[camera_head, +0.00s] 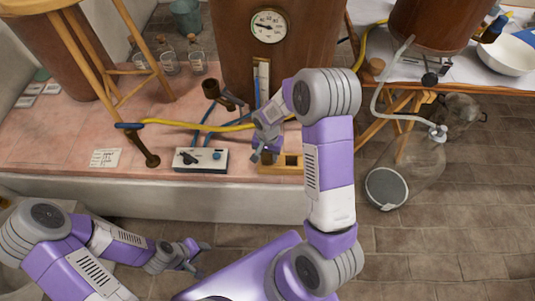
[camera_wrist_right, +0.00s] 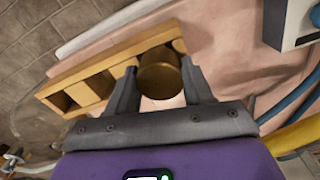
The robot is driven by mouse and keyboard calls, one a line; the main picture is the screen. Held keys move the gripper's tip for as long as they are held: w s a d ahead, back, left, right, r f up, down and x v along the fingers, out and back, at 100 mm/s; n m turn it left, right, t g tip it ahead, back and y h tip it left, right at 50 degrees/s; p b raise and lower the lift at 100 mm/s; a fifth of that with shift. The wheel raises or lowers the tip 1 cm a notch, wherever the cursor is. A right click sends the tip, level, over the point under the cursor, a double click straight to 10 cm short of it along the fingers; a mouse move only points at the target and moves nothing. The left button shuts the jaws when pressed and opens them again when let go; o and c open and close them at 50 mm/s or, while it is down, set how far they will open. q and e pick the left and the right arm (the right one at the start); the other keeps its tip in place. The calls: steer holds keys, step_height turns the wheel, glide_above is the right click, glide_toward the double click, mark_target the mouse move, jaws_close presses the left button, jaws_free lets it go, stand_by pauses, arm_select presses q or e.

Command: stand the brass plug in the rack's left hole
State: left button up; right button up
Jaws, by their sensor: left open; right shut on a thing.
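The brass plug (camera_wrist_right: 160,76) is between the two fingers of my right gripper (camera_wrist_right: 158,88), with its round end facing the right wrist camera. My right gripper (camera_head: 264,152) is shut on it at the left end of the wooden rack (camera_head: 290,170). In the right wrist view the plug overlaps that end of the rack (camera_wrist_right: 115,52) and covers the left hole. I cannot tell whether the plug is above the hole or partly in it. Other square openings of the rack show uncovered. My left gripper (camera_head: 194,257) is open and empty, low in front of the ledge.
A white box with a dark lever (camera_head: 201,160) stands just left of the rack. A yellow hose (camera_head: 190,126), blue tubing and a brown valve post (camera_head: 148,152) lie behind and left. A glass flask (camera_head: 405,170) stands on the floor to the right.

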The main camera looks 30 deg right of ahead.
mark_target(267, 155)
steer(key=o, duration=1.2)
steer(key=shift+r+p, duration=2.7)
steer(key=shift+r, duration=0.8)
